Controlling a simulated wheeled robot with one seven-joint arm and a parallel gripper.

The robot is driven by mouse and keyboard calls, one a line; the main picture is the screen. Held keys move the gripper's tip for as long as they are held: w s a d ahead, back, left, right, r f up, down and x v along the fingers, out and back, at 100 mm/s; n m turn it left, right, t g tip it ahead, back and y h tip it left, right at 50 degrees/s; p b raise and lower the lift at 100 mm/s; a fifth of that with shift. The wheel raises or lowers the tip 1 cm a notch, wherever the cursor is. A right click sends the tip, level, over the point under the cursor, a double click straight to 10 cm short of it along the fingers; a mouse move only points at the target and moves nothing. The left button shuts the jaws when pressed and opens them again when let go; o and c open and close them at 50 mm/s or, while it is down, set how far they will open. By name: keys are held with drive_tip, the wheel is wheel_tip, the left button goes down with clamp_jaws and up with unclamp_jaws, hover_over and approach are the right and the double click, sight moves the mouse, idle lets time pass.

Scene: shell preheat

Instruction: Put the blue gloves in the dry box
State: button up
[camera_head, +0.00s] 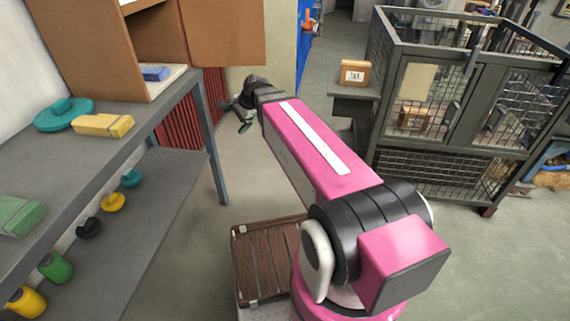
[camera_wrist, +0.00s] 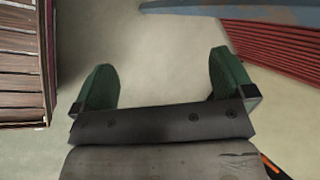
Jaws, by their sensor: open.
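A small blue bundle (camera_head: 154,73), which looks like the blue gloves, lies on a pale surface at the mouth of an open brown cabinet (camera_head: 84,50) at the upper left. The cabinet stands on a grey workbench (camera_head: 75,172), and its door (camera_head: 225,32) is swung open to the right. I cannot tell whether this cabinet is the dry box. My gripper (camera_head: 243,118) is to the right of the bench, apart from the blue bundle. In the wrist view my gripper (camera_wrist: 164,78) is open, with bare floor between its green fingers. The bundle is not in the wrist view.
A teal round item (camera_head: 64,115), a yellow block (camera_head: 103,125) and a green block (camera_head: 18,216) lie on the bench. Several coloured items sit on its lower shelf. A wire cage (camera_head: 440,170) and a stand with a wooden box (camera_head: 355,74) are at right.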

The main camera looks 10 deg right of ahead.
drive_tip(key=s+d+f+n+g+h, duration=0.3)
drive_tip(key=s+d+f+n+h, duration=0.2)
drive_tip(key=s+d+f+n, duration=0.6)
drive_tip(key=s+d+f, duration=0.3)
drive_tip(key=d, duration=0.2)
drive_tip(key=shift+d+f+h, duration=0.25)
drive_tip(key=shift+h, duration=0.15)
